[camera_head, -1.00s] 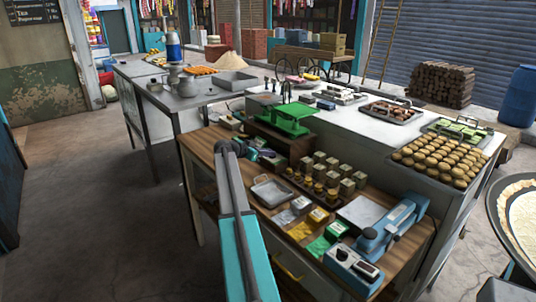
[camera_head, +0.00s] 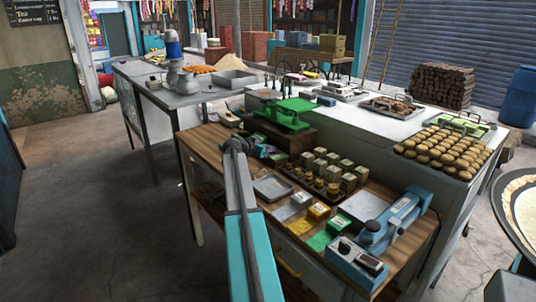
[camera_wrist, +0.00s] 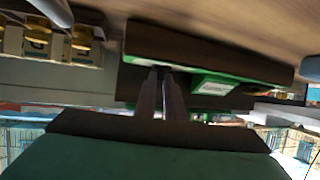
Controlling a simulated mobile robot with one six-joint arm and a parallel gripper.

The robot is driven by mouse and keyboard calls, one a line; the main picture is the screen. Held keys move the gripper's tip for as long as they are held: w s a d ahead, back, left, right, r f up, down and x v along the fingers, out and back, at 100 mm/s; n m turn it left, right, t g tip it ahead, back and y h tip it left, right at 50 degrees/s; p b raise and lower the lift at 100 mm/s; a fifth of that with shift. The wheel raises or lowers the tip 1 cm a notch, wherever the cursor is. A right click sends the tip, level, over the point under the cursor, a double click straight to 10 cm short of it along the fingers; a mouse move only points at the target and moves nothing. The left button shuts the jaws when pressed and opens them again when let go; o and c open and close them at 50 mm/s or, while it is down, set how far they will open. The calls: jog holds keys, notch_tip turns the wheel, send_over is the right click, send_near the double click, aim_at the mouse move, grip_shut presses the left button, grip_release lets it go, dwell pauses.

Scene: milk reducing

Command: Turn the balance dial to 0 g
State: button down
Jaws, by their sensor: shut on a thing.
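The green balance (camera_head: 290,112) stands on a dark wooden block near the back of the wooden table. My gripper (camera_head: 268,151) is at its near side, low by the block. In the wrist view, which is upside down, my gripper's fingers (camera_wrist: 161,75) reach to the green balance base (camera_wrist: 190,78), beside its white label (camera_wrist: 230,86). The fingers are close together and shut on a small part there, which I take to be the balance dial. The dial itself is hidden by the fingers, so its reading cannot be seen.
A tray of several small boxes (camera_head: 327,170) stands right of my gripper. A shallow metal tray (camera_head: 272,187) lies nearer, with small colored packets (camera_head: 320,210) beside it. A blue device (camera_head: 395,222) stands at the table's right end.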

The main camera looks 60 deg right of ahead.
jog(key=shift+s+a+n+t+b, duration=0.1)
jog(key=shift+s+n+t+b, duration=0.1)
jog(key=shift+n+t, duration=0.35)
jog(key=shift+s+n+t+b, duration=0.1)
jog(key=shift+n+t+b, duration=0.2)
jog(key=shift+t, duration=0.35)
jog(key=shift+r+n+t+p, duration=0.15)
jog(key=shift+n+t+p, duration=0.25)
jog(key=shift+n+t, duration=0.35)
jog(key=shift+s+n+t+p, duration=0.1)
jog(key=shift+n+t+p, duration=0.2)
jog(key=shift+t, duration=0.15)
jog(key=shift+s+d+r+n+t+y+p, duration=0.15)
jog(key=shift+n+t+y+p, duration=0.3)
jog(key=shift+n+t+p, duration=0.45)
jog(key=shift+s+d+f+n+t+y+p, duration=0.15)
jog(key=shift+n+t+y+p, duration=0.4)
jog(key=shift+p, duration=0.5)
jog(key=shift+s+d+n+t+y+b, duration=0.15)
jog(key=shift+n+t+y+b, duration=0.45)
jog(key=shift+n+t, duration=0.65)
jog(key=c, duration=1.8)
grip_release()
jog(key=shift+c, duration=0.2)
